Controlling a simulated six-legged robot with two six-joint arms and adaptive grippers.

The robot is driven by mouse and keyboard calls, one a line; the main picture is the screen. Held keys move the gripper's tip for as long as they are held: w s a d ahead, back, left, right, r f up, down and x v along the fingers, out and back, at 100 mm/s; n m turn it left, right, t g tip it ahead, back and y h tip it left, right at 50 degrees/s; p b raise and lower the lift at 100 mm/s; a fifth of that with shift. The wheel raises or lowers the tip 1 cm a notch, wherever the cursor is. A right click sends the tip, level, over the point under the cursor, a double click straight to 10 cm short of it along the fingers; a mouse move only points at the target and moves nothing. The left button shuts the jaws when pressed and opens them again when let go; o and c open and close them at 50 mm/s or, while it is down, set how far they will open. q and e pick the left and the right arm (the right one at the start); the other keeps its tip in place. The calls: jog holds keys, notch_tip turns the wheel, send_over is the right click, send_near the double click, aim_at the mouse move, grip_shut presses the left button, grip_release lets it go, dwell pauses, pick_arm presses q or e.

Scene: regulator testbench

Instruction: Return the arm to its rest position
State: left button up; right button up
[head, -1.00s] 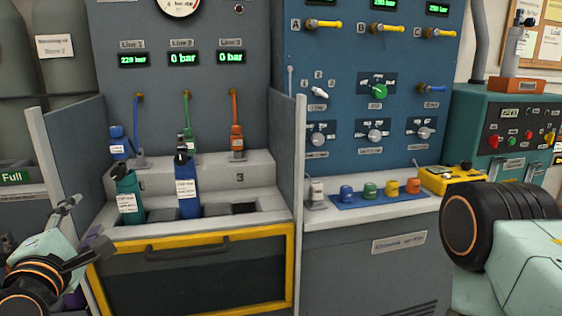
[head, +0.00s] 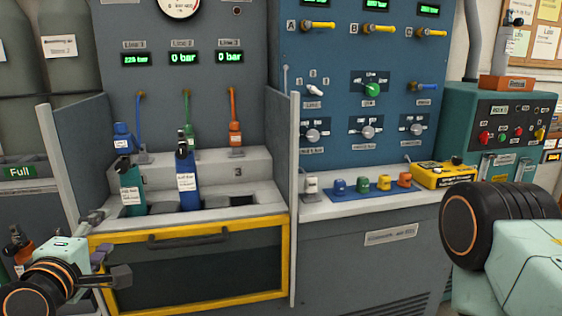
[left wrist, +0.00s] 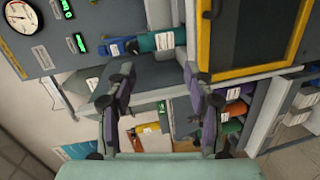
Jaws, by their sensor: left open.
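My left gripper (head: 106,248) is at the lower left of the head view, in front of the left end of the bench and its yellow-framed drawer. Its fingers are spread apart. In the left wrist view its two fingers (left wrist: 156,82) also stand wide apart with nothing held between them. The picture there is turned sideways, and the bench and its bottles lie beyond the fingertips. At the right of the head view, part of my right arm (head: 505,235) shows, but its gripper is out of the picture.
A teal bottle (head: 132,188) and a blue bottle (head: 188,180) stand in the bench slots; slot 3 is empty. The yellow-framed drawer (head: 190,272) is shut. A grey side panel (head: 75,150) rises near my left gripper. Coloured caps sit on a blue mat (head: 350,193).

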pick_arm(q)
jog(key=s+d+f+m+g+h, duration=0.1)
jog(key=s+d+f+m+g, duration=0.25)
jog(key=f+m, duration=0.4)
jog(key=s+d+f+m+g+h, duration=0.25)
jog(key=s+f+m+g, duration=0.2)
jog(key=f, duration=0.65)
jog(key=s+d+f+m+g, duration=0.1)
jog(key=s+f+m+g, duration=0.1)
jog(key=s+f, duration=0.3)
jog(key=s+d+f+m+g+y+p, duration=0.1)
jog(key=s+f, duration=0.4)
jog(key=s, duration=0.6)
jog(key=s+d+f+m+g+p, duration=0.1)
jog(key=s+f+m+g, duration=0.1)
jog(key=s+f+g, duration=0.3)
jog(key=s, duration=0.3)
jog(key=shift+s+d+m, duration=0.15)
jog(key=shift+s+m, duration=0.1)
jog(key=shift+m, duration=0.15)
